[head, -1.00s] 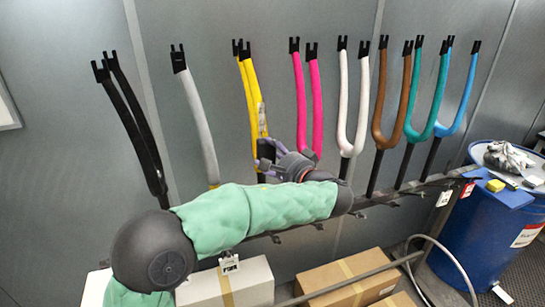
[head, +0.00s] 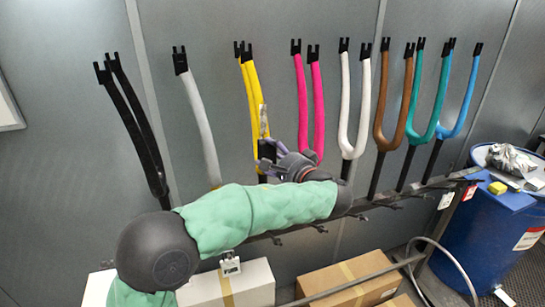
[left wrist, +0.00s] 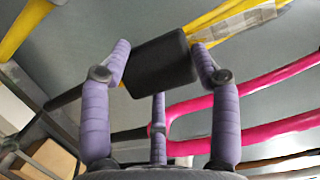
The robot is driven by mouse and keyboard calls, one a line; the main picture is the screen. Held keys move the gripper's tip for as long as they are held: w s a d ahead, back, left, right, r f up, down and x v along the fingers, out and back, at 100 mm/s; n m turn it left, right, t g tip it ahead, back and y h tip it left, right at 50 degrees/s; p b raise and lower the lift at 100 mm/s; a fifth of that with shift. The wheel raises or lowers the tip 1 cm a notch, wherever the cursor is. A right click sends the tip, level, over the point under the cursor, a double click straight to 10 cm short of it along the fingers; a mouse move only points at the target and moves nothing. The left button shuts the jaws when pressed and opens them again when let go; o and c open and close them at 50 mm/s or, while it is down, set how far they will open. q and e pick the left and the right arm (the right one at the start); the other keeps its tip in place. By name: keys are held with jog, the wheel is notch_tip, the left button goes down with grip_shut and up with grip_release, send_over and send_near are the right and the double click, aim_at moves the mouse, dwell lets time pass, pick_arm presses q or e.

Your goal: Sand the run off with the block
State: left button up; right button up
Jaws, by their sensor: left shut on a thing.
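My left gripper (head: 268,152) has purple fingers and is shut on a dark rectangular block (head: 266,151). The left wrist view shows the block (left wrist: 160,65) gripped between the fingertips (left wrist: 160,62). The gripper is by the lower part of the yellow fork (head: 252,85). A pale, patterned patch (head: 264,116) shows on or beside this fork, just above the block; it also shows in the left wrist view (left wrist: 235,20). I cannot tell whether the block touches the fork. I cannot make out the run. My right gripper is not in view.
The pink fork (head: 318,95) hangs close to the right of my gripper, the grey fork (head: 200,110) to the left. A dark rail (head: 400,195) runs below the forks. Boxes (head: 345,275) stand under it. A blue drum (head: 490,240) with a yellow block (head: 497,188) is at right.

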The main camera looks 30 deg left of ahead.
pick_arm(q)
jog(key=shift+w+a, duration=0.3)
jog(key=shift+a, duration=0.05)
dwell(0.3)
jog(key=shift+r+p, duration=0.75)
jog(key=shift+r, duration=1.15)
jog(key=shift+w+a+r+p, duration=0.1)
jog(key=shift+r+p, duration=0.5)
jog(key=shift+r, duration=0.65)
jog(key=shift+w+a+r+p, duration=0.15)
jog(key=shift+r+p, duration=0.4)
jog(key=shift+r, duration=0.65)
jog(key=shift+w+a+r+p, duration=0.1)
jog(key=shift+r+p, duration=0.5)
jog(key=shift+r, duration=0.65)
jog(key=shift+r+p, duration=0.9)
jog(key=shift+r, duration=0.7)
jog(key=shift+w+a, duration=0.15)
jog(key=shift+f+b, duration=1.85)
jog(key=shift+b, duration=0.05)
jog(key=shift+s+d+f+b, duration=0.15)
jog(key=shift+d+f+b, duration=0.05)
jog(key=shift+f+b, duration=1.6)
jog(key=shift+s+d+f+b, duration=0.15)
jog(key=shift+f+b, duration=1.5)
jog(key=shift+f, duration=0.2)
jog(key=shift+s+d+f+b, duration=0.15)
jog(key=shift+d+f+b, duration=0.05)
jog(key=shift+f+b, duration=1.6)
